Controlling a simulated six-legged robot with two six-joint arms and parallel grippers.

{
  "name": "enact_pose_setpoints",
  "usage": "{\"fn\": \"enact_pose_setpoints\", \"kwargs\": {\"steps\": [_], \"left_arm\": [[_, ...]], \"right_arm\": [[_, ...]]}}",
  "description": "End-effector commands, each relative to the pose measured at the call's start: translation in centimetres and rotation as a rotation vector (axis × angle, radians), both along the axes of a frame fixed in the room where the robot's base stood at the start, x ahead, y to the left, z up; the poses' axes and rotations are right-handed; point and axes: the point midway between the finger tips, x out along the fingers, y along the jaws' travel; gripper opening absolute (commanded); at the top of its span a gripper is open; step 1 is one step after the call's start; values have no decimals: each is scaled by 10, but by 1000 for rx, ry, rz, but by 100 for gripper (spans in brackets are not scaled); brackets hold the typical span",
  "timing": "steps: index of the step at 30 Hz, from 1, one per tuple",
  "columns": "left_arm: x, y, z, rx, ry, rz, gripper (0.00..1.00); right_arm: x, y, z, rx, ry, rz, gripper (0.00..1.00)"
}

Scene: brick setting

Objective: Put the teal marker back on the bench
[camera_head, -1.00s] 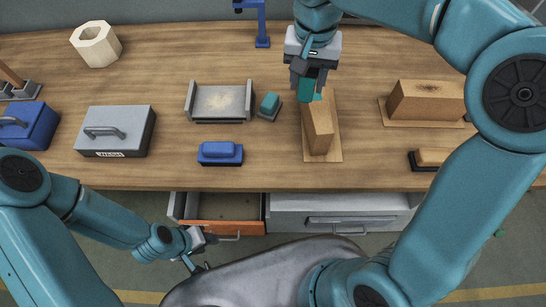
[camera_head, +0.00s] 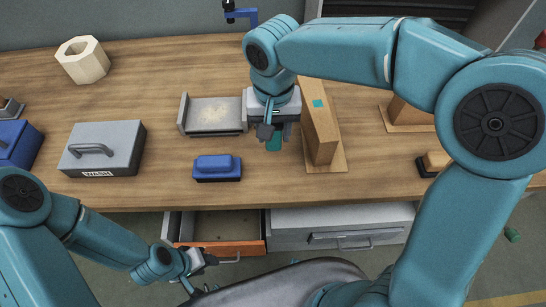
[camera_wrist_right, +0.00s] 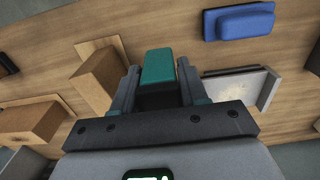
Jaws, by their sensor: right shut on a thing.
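The teal marker (camera_head: 273,142) is between the fingers of my right gripper (camera_head: 272,133), which is shut on it. It also shows in the right wrist view (camera_wrist_right: 158,68), teal with a dark part nearer the gripper. It is over the wooden bench (camera_head: 110,195), between the blue block and the upright wooden block; I cannot tell whether it touches the bench. My left gripper (camera_head: 198,270) is low in front of the bench, by the orange drawer, with its fingers apart and empty.
The wooden block (camera_head: 320,130) with a teal patch (camera_head: 319,104) stands close to the right. A blue block (camera_head: 217,168) and grey tray (camera_head: 184,115) are to the left. A grey WASH box (camera_head: 103,148) is farther left. The orange drawer (camera_head: 235,248) is open below.

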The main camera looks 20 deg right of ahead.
Motion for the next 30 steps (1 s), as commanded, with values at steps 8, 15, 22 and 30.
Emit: {"fn": "enact_pose_setpoints", "kwargs": {"steps": [8, 15, 22, 30], "left_arm": [[0, 0, 0, 0, 0, 0, 43], [0, 0, 0, 0, 0, 0, 43], [0, 0, 0, 0, 0, 0, 43], [0, 0, -4, 0, 0, 0, 43]], "right_arm": [[1, 1, -58, -1, 0, -1, 23], [0, 1, -89, -2, 4, -2, 23], [1, 1, -106, 0, -1, -3, 23], [1, 1, -109, -1, -2, -2, 23]]}}
